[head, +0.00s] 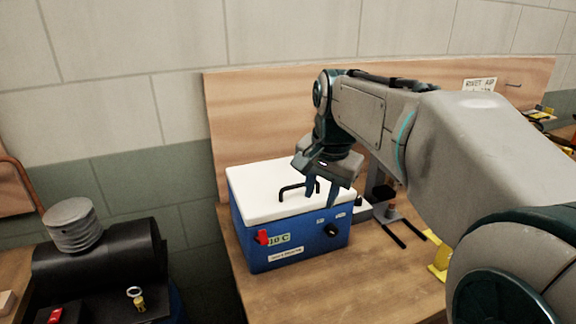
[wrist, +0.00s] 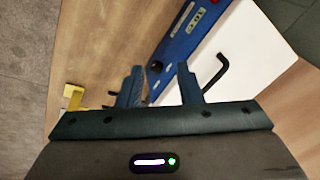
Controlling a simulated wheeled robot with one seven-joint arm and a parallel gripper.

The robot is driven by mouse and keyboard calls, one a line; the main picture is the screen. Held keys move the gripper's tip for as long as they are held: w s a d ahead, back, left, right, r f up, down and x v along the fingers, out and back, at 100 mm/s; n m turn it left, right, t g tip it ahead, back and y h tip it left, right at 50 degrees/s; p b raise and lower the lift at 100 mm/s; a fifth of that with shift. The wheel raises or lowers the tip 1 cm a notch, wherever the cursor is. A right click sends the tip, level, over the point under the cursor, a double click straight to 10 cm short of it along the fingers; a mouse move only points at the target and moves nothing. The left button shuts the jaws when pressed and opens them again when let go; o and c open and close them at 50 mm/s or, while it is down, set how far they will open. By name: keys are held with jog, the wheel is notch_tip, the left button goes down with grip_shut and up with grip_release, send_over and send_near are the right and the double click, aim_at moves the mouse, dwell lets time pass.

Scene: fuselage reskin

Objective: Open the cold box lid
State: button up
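The cold box (head: 290,238) is blue and stands on the wooden bench, with its white lid (head: 250,190) shut flat on top. A black bar handle (head: 297,188) stands on the lid. A red latch (head: 262,237) shows on the box front beside a "10 C" label. My gripper (head: 321,198) points down over the lid's front right part, close to the handle. In the wrist view its two fingers (wrist: 159,82) are apart with nothing held. The handle (wrist: 217,75) lies to the right of both fingers there, not between them. Whether a finger touches the lid I cannot tell.
A wooden backboard (head: 260,110) stands behind the box. A grey stand with black prongs (head: 390,215) is right of the box, and a yellow item (head: 440,258) lies farther right. A black roll (head: 100,255) is at the left. The bench in front is clear.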

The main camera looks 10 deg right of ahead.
jog(key=w+r+m, duration=0.7)
jog(key=w+r, duration=0.1)
jog(key=w, duration=0.3)
jog(key=x, duration=1.3)
jog(key=shift+s+d+f, duration=0.1)
jog(key=shift+d+f, duration=0.1)
jog(key=shift+f, duration=0.05)
grip_shut()
